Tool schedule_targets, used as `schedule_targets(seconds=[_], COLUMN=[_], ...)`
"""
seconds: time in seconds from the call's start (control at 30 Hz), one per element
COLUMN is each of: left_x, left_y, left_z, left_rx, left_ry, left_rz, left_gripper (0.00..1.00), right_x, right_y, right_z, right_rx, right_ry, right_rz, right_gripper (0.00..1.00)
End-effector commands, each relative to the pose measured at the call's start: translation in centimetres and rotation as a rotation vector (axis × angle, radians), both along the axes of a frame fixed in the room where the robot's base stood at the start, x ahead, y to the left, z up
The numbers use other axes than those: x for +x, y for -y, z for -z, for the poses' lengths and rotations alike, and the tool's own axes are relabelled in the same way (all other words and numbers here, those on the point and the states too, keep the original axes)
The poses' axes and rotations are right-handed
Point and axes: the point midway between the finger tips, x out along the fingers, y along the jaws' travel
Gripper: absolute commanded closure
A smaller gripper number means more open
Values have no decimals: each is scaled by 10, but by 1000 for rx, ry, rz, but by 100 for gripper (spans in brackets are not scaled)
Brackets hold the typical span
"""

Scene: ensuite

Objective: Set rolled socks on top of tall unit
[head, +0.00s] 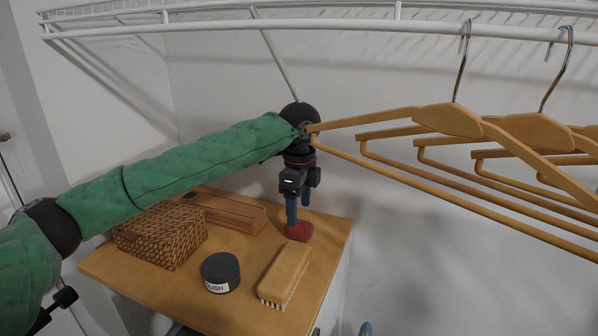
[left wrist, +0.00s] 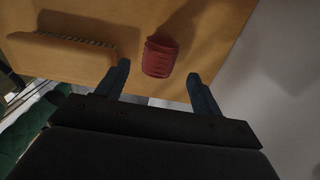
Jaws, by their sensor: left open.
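The rolled socks (head: 299,231) are a small dark red bundle on the wooden top of the tall unit (head: 235,275), near its right edge. My left gripper (head: 298,222) points down just above them in the head view. In the left wrist view the socks (left wrist: 160,57) lie between and a little beyond the two blue fingertips (left wrist: 158,75), with a gap on each side. The left gripper is open and holds nothing. My right gripper is not clearly in view; only a small bluish tip shows at the bottom of the head view.
A wooden brush (head: 286,272), a dark round tin (head: 220,272), a woven box (head: 162,235) and a long wooden box (head: 228,212) share the top. Wooden hangers (head: 450,120) hang close right of my left wrist, under a white wire shelf (head: 330,27).

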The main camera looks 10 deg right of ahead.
Motion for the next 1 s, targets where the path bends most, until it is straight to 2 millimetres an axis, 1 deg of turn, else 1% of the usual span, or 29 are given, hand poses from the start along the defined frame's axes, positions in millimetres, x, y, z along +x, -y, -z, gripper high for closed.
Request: schedule_targets(seconds=[0.03, 0.13, 0.17, 0.2, 0.3, 0.5, 0.67, 1.0], left_x=[0, 0, 0, 0, 0, 0, 0, 0], left_y=[0, 0, 0, 0, 0, 0, 0, 0], left_z=[-9, -19, -23, -30, -42, -58, -63, -63], left_rx=[0, 0, 0, 0, 1, 0, 0, 0], left_ry=[0, 0, 0, 0, 0, 0, 0, 0], left_rz=[0, 0, 0, 0, 0, 0, 0, 0], left_gripper=[33, 33, 33, 33, 33, 33, 33, 33], right_x=[-11, -31, -33, -31, -32, -32, -32, -32], right_y=[2, 6, 7, 6, 7, 7, 7, 8], right_z=[-5, -6, -9, -15, -24, -35, -37, -37], right_rx=[-2, -4, -4, -3, -3, -3, -3, -4], right_ry=[-10, -23, -23, -21, -21, -21, -21, -21], right_rz=[0, 0, 0, 0, 0, 0, 0, 0], right_gripper=[61, 61, 61, 61, 61, 61, 61, 61])
